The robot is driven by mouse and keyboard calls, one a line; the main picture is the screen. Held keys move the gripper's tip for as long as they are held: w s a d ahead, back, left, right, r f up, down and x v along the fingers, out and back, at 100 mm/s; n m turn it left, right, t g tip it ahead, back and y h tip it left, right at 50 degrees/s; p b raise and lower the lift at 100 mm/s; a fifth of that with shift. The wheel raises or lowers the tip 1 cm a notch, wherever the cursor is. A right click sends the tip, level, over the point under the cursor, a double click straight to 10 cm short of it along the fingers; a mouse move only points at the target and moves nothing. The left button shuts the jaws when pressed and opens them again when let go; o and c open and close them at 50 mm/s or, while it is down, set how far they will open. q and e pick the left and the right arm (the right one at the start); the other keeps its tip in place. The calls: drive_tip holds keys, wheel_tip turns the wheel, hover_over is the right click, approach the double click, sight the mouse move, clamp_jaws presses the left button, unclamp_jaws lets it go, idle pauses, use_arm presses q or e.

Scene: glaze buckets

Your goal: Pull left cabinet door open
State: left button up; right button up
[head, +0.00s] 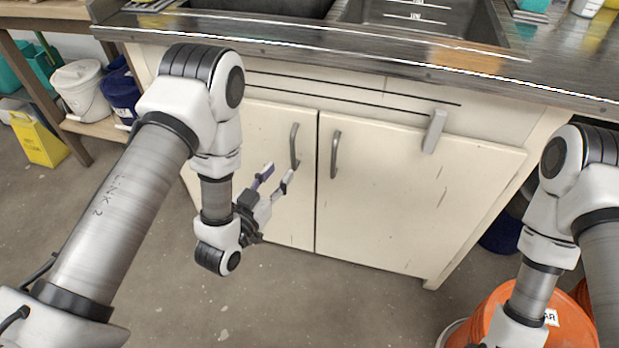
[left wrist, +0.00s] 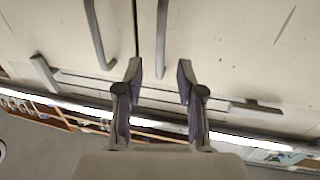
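The left cabinet door (head: 265,215) is cream and looks shut, level with the right door (head: 390,210). Its grey bar handle (head: 294,146) is upright near the door's upper right edge. My left gripper (head: 277,176) is open and empty, just below and left of that handle in the head view. The left wrist view appears upside down; there the left door's handle (left wrist: 161,42) lies ahead, between the lines of the open fingers (left wrist: 158,76), not gripped. The right door's handle (left wrist: 98,36) shows to its left. My right gripper is out of view.
A grey block (head: 435,131) sits at the right door's top edge. The counter (head: 400,55) with a sink overhangs the cabinet. A orange bucket (head: 565,325) stands lower right, near my right arm. Buckets (head: 82,90) and a yellow sign (head: 38,138) are at left. The floor before the doors is clear.

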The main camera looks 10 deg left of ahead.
sight(292, 156)
use_arm(q)
drive_tip(key=x, duration=0.7)
drive_tip(key=shift+w, duration=0.4)
clamp_jaws()
